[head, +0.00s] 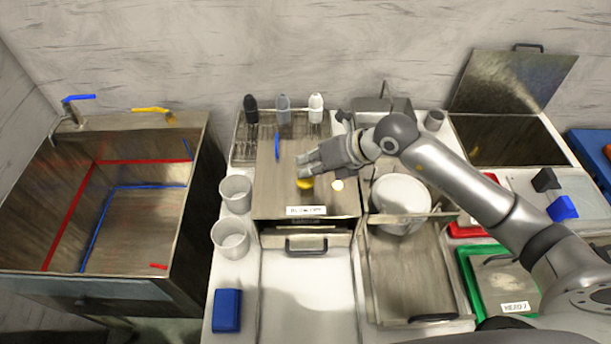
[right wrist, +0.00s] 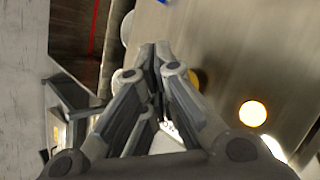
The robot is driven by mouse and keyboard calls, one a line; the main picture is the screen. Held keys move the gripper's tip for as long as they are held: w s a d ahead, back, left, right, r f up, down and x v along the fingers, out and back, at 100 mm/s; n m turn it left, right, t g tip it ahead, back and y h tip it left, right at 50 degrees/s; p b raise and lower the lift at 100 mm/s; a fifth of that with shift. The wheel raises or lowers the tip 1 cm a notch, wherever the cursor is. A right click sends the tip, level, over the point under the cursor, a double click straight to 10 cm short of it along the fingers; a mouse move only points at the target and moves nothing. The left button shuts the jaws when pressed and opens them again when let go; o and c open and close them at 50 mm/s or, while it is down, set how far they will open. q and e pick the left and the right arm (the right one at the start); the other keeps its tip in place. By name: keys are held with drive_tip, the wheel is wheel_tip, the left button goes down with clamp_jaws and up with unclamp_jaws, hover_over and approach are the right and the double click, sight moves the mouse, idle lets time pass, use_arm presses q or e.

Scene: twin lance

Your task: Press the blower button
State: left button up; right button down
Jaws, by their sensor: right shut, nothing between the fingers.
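The blower box (head: 265,205) is a brushed-metal unit with a white label on its front edge. A yellow button (head: 305,183) sits on its top, and a round pale lit lamp (head: 337,185) is to the right of it. My right gripper (head: 303,166) is shut and empty, with its fingertips at or just above the yellow button; contact cannot be told. In the right wrist view the shut fingers (right wrist: 157,52) mostly hide the yellow button (right wrist: 194,79), and the glowing lamp (right wrist: 252,113) shows clear to the right. My left gripper is out of view.
White cups (head: 230,239) stand left of the box. A blue handle (head: 277,147) and several bottles (head: 284,109) are behind it. A white bucket (head: 399,200) stands in a metal tray on the right. A deep metal sink (head: 135,229) is at the far left.

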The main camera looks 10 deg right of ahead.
drive_tip(key=shift+r, duration=0.3)
drive_tip(key=shift+r+p, duration=1.8)
drive_tip(key=shift+r, duration=0.8)
drive_tip(key=shift+f, duration=0.1)
